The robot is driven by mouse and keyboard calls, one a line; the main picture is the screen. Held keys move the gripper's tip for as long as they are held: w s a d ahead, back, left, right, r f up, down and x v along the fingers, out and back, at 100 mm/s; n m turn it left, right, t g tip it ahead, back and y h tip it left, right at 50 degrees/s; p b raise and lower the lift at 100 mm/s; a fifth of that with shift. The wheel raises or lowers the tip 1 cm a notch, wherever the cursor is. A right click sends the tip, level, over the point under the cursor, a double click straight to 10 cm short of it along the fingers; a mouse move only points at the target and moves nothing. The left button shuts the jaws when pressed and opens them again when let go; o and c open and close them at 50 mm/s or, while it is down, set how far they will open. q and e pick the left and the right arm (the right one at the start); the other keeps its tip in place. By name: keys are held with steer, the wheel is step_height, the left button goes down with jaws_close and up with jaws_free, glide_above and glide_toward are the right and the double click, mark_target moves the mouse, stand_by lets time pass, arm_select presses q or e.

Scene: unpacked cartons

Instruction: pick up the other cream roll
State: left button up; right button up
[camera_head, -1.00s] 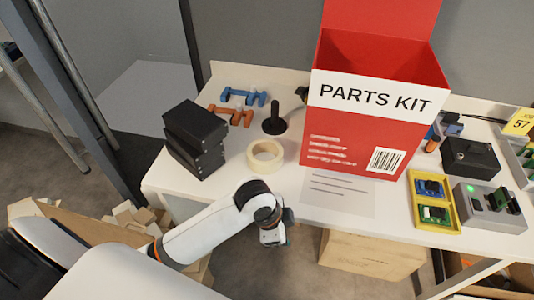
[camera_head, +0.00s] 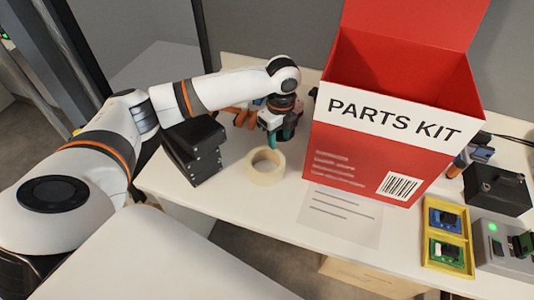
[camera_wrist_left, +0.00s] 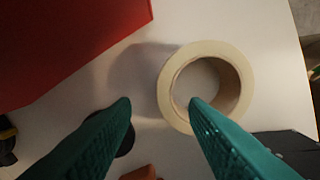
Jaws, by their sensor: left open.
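One cream roll (camera_head: 265,178) lies flat on the white table, just left of the red box. My left gripper (camera_head: 281,140) is open, with its green fingers pointing down just behind the roll. In the left wrist view the roll (camera_wrist_left: 165,88) is ahead of the fingers (camera_wrist_left: 160,105). There the right fingertip overlaps the roll's hole and the left fingertip is over bare table, with a gap to the roll. Nothing is held. My right gripper is not in view.
The red PARTS KIT box (camera_head: 385,150) stands close right of the gripper. Stacked black boxes (camera_head: 195,152) stand left of the roll. Orange and blue parts (camera_head: 240,112) lie behind, partly hidden by my arm. A paper sheet (camera_head: 342,217) lies in front of the box.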

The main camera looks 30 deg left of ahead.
mark_target(277, 152)
arm_select(q)
step_height(277, 152, down, 2)
steer(key=shift+w+f, duration=0.1)
steer(key=shift+f, duration=0.75)
steer(key=f, duration=0.3)
steer(key=shift+s+f, duration=0.25)
steer(key=shift+s, duration=0.1)
steer(key=shift+f, duration=0.3)
jaws_close()
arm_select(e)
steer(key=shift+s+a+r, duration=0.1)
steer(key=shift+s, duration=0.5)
